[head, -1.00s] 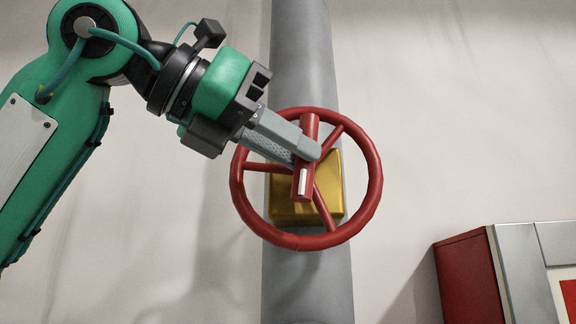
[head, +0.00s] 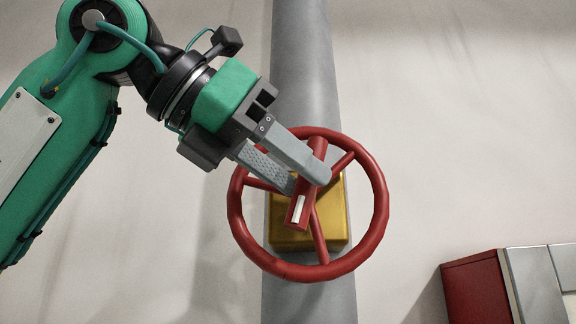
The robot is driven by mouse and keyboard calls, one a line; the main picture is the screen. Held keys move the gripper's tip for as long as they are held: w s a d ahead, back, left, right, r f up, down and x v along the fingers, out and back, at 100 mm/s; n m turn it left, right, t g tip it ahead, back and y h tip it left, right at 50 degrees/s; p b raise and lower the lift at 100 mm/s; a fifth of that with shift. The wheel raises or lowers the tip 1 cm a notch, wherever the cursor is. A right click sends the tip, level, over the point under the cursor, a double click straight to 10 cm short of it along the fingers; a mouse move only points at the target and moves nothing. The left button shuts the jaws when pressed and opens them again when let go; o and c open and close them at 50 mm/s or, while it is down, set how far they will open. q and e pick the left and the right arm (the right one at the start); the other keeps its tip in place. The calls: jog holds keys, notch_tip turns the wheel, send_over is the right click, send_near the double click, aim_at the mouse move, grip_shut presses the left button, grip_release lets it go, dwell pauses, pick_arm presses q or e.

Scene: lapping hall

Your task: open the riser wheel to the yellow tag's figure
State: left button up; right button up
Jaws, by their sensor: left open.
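The red riser wheel (head: 377,232) is mounted on a grey vertical pipe (head: 309,75), with a yellow block (head: 335,222) behind its hub. A red bar (head: 297,214) with a white mark crosses the wheel's middle, tilted with its top to the right. My left gripper (head: 306,184) reaches in from the upper left. Its two fingers are parted, one on each side of the bar, the nearer one covering part of it. Whether they touch the bar I cannot tell. No figure is readable on anything yellow. My right gripper is out of view.
A red and grey cabinet (head: 480,294) stands at the lower right, apart from the wheel. The pale wall (head: 455,130) right of the pipe is bare, and the space before it looks clear.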

pick_arm(q)
jog(key=shift+a, duration=0.1)
jog(key=shift+s+a+r+b, duration=0.1)
jog(key=shift+s+a+b, duration=0.15)
jog(key=shift+b, duration=0.1)
jog(key=b+v, duration=0.4)
jog(key=v, duration=0.9)
jog(key=shift+w, duration=0.1)
